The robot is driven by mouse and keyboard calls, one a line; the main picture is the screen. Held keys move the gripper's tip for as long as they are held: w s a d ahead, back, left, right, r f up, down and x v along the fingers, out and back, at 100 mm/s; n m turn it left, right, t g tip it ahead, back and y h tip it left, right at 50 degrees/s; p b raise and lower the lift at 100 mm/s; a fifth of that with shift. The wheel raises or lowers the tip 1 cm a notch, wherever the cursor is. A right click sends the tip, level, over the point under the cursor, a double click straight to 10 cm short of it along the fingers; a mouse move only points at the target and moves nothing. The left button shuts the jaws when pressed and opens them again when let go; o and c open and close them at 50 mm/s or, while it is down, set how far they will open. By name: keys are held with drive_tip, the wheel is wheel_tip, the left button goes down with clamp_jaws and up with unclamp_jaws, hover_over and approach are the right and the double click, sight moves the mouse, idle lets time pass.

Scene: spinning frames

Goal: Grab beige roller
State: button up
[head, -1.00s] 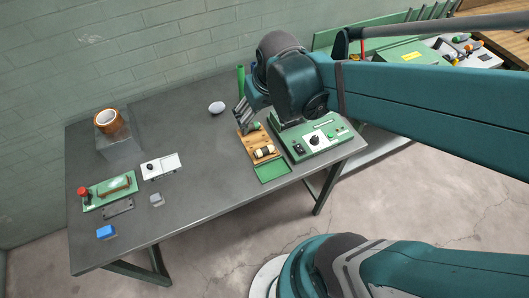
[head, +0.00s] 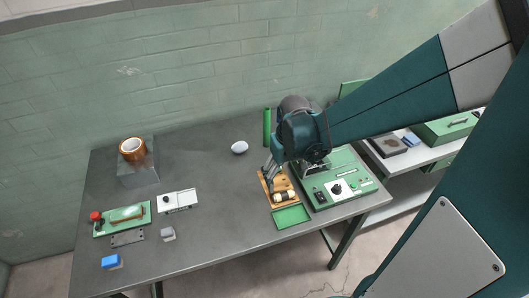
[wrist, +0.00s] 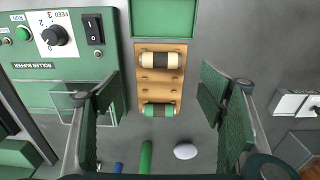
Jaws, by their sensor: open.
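A wooden rack (wrist: 176,88) holds two rollers across it. The cream-beige roller with a dark middle band (wrist: 161,60) lies at the rack's end next to the green tray; it also shows in the head view (head: 285,196).
A green roller buffer machine (wrist: 62,48) stands beside the rack, with a knob and switches. A green tray (head: 291,216) adjoins the rack. A green cylinder (head: 267,127) and a white oval object (head: 240,147) are behind. The table's middle (head: 225,205) is clear.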

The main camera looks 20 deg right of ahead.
sight(285, 194)
drive_tip(key=shift+d+f, duration=0.2)
drive_tip(key=shift+f, duration=0.95)
drive_tip(key=shift+f, duration=0.1)
drive_tip(key=shift+f+b, duration=0.3)
drive_tip(key=shift+f, duration=0.9)
drive_tip(key=shift+f, duration=0.1)
drive_tip(key=shift+a+f+b, duration=0.2)
drive_tip(key=shift+f+b, duration=0.15)
drive_tip(key=shift+f, duration=2.15)
drive_tip(key=c, duration=1)
drive_tip(key=shift+r, duration=0.2)
drive_tip(key=shift+c, duration=0.2)
